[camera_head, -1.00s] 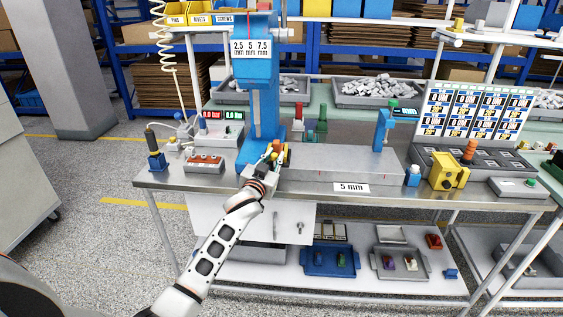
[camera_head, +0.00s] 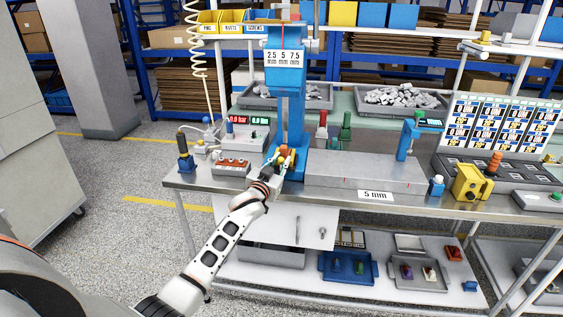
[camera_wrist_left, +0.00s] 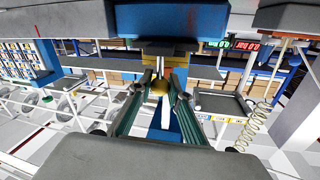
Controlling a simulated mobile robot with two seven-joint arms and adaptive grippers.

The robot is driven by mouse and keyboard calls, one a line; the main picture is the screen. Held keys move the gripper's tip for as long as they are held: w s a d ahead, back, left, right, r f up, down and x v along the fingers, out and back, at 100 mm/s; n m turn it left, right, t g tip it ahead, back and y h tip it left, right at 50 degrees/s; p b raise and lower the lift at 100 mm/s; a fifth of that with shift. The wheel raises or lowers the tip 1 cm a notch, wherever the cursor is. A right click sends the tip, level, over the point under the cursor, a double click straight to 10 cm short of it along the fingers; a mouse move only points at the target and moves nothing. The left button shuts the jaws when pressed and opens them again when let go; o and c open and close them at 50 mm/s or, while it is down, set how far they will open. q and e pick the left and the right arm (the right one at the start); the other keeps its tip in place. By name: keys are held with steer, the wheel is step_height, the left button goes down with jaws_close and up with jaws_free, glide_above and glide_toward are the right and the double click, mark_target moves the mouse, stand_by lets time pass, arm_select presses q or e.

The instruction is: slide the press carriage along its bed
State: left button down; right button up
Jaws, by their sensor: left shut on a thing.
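The blue press (camera_head: 287,75) stands upright on the steel bench, with a "2.5 5 7.5 mm" label on its head. Its grey bed (camera_head: 345,178) extends to the right and carries a "5 mm" plate. My left gripper (camera_head: 276,162) is at the foot of the press column, beside small orange, green and yellow parts. My right gripper is not in view.
A blue gauge stand (camera_head: 405,140) and yellow block (camera_head: 470,183) stand to the right. The bed's top between them is clear.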

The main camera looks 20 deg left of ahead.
arm_select(q)
steer(key=c, duration=1.9)
jaws_free()
steer(key=shift+s+a, duration=0.1)
steer(key=shift+a, duration=0.25)
steer(key=shift+d, duration=0.15)
steer(key=shift+s, duration=0.3)
steer(key=s, duration=0.7)
steer(key=s+d, duration=0.1)
steer(key=s, duration=0.3)
steer(key=shift+s, duration=0.15)
